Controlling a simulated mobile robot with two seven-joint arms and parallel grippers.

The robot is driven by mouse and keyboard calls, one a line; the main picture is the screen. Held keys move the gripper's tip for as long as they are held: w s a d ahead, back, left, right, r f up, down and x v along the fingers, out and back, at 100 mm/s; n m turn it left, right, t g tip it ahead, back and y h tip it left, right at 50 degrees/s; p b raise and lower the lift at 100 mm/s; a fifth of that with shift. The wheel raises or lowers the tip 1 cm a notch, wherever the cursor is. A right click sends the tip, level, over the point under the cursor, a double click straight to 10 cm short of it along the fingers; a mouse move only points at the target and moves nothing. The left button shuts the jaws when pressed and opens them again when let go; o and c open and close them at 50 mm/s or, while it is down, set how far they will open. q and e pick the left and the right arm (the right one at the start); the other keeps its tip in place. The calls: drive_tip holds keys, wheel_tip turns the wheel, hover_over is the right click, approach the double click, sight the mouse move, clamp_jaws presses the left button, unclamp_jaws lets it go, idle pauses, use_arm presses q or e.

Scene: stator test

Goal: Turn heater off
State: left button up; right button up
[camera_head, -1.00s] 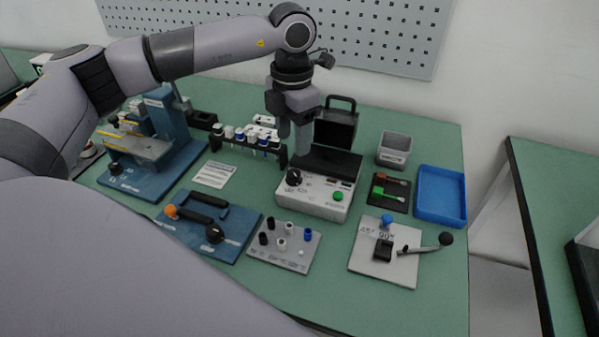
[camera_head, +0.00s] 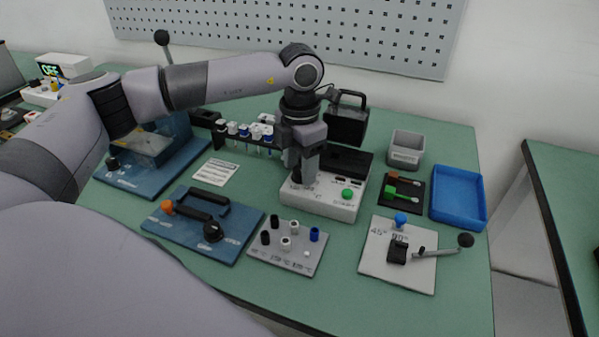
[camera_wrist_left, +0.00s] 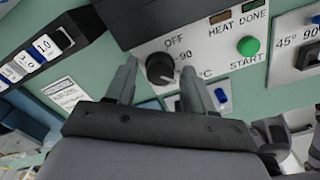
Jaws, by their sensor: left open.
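The heater (camera_head: 325,201) is a white box with a black top at the middle of the green table. In the left wrist view its panel (camera_wrist_left: 216,60) shows a black knob (camera_wrist_left: 160,68), the words OFF, 90 and °C, HEAT and DONE windows and a green START button (camera_wrist_left: 248,46). The button also shows in the head view (camera_head: 347,194). My left gripper (camera_head: 303,184) points down over the knob side of the heater. In the left wrist view its fingers (camera_wrist_left: 158,84) are apart, one on each side of the knob; contact cannot be told. My right gripper is not in view.
A rack of vials (camera_head: 246,137) stands left of the heater. A blue lever board (camera_head: 203,224) and a grey plate with pegs (camera_head: 289,248) lie in front. A lever plate (camera_head: 399,268), blue tray (camera_head: 459,197) and grey bin (camera_head: 405,150) are to the right.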

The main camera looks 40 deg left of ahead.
use_arm(q)
drive_tip(key=c, duration=0.8)
drive_tip(key=n, duration=0.4)
drive_tip(key=shift+p, duration=0.3)
drive_tip(key=n, duration=0.3)
drive_tip(key=n+p, duration=0.1)
drive_tip(key=n, duration=0.5)
drive_tip(key=shift+n+p, duration=0.3)
drive_tip(key=shift+n, duration=0.1)
drive_tip(key=o, duration=0.8)
drive_tip(key=shift+r, duration=0.1)
